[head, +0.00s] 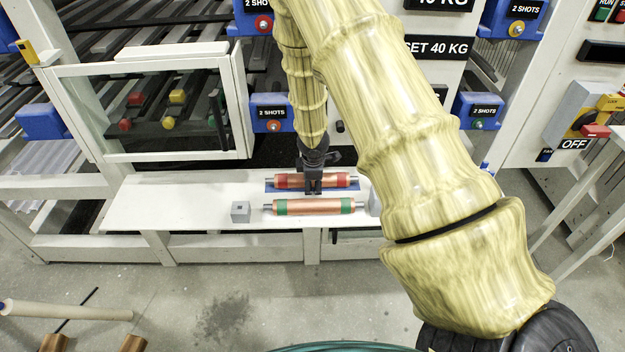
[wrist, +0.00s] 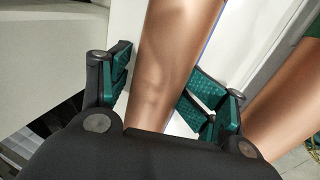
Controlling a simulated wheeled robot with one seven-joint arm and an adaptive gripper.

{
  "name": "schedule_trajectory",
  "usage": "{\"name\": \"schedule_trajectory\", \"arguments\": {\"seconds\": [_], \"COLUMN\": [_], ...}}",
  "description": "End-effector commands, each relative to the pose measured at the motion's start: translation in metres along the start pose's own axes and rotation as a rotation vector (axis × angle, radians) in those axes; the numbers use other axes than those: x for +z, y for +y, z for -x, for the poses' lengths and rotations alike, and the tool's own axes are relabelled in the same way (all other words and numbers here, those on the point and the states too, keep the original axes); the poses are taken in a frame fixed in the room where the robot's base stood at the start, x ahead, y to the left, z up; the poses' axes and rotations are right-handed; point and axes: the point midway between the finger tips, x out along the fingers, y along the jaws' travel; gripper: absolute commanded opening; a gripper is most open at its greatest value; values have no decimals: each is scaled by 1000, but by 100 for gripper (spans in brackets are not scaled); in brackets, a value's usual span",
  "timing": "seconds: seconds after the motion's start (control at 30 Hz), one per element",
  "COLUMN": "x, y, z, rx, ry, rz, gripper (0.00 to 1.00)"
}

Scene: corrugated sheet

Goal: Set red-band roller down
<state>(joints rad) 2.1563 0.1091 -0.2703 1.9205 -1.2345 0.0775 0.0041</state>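The red-band roller (head: 291,181) is copper with red bands near both ends and grey shaft ends. In the head view it lies level at the blue rest (head: 270,188) on the white shelf; I cannot tell if it fully touches. My gripper (head: 313,187) points down over its middle. In the wrist view the copper barrel (wrist: 172,60) passes between my two green-padded fingers (wrist: 160,85). The pad faces show, with a slight gap at the left finger, so the gripper looks open around the roller. The roller's underside is hidden.
A green-band roller (head: 310,207) lies parallel in front, at the shelf's (head: 160,200) front edge, between grey blocks (head: 241,211). It also shows at the right of the wrist view (wrist: 285,95). A framed clear door (head: 150,110) stands behind left. The shelf's left part is clear.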

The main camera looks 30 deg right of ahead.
Motion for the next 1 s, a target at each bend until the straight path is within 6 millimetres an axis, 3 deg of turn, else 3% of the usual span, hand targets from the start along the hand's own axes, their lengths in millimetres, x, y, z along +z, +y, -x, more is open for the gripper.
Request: {"name": "schedule_trajectory", "arguments": {"seconds": [0.43,1.0], "x": [0,0], "y": [5,7], "z": [10,89], "rx": [4,5], "ry": [1,3], "rz": [0,-3], "gripper": [62,62]}}
